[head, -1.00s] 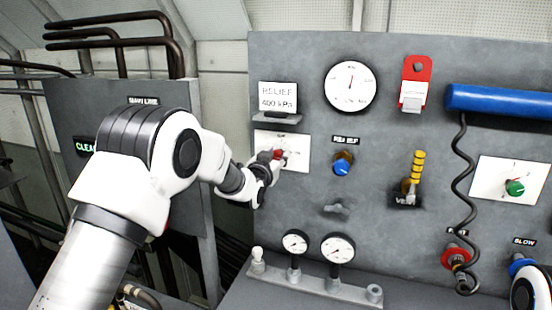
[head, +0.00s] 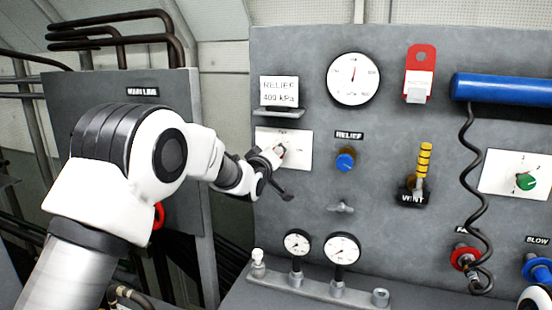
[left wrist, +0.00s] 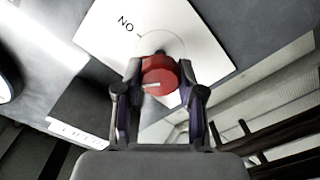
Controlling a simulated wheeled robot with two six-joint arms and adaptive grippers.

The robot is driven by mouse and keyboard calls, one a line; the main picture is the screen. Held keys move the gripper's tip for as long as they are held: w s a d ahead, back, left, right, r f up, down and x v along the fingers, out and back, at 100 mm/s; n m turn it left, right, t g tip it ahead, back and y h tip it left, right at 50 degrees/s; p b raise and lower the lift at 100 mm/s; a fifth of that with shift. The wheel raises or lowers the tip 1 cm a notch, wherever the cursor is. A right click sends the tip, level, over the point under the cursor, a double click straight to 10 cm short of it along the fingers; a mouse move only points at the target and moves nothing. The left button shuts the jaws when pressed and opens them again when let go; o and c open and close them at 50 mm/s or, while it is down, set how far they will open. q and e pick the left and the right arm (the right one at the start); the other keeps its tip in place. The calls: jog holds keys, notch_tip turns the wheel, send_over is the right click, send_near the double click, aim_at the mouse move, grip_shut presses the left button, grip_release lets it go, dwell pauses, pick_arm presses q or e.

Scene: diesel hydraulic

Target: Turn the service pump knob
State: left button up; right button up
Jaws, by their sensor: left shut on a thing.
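A red knob (left wrist: 160,76) sits on a white plate (left wrist: 205,50) on the grey panel. In the left wrist view the knob is between the fingers of my left gripper (left wrist: 160,88), which is shut on it. A pale mark on the knob's face points toward the left finger. The plate carries a curved line and the word ON with a tick. In the head view the plate (head: 303,150) is at the panel's left side, and my left gripper (head: 277,156) hides most of the knob. My right gripper is out of frame; only part of that arm shows at bottom right.
A small shelf with a relief card (head: 279,92) is just above. Two small gauges (head: 341,249) stand below. A plate with a green knob (head: 525,182) is far right.

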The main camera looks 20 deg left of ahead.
pick_arm(q)
jog(key=n+b, duration=0.1)
jog(key=n, duration=0.2)
jog(key=shift+r+n, duration=0.1)
jog(key=shift+n, duration=0.3)
jog(key=shift+n+b, duration=0.35)
jog(key=shift+n, duration=1.35)
jog(key=shift+w+r, duration=0.1)
jog(key=o, duration=1.2)
jog(key=shift+w, duration=0.1)
jog(key=shift+c, duration=0.2)
jog(key=shift+w+d+f, duration=0.15)
jog(key=shift+f, duration=0.1)
jog(key=shift+s, duration=0.3)
jog(key=s, duration=1.1)
jog(key=shift+s+a, duration=0.2)
jog(key=shift+s, duration=0.05)
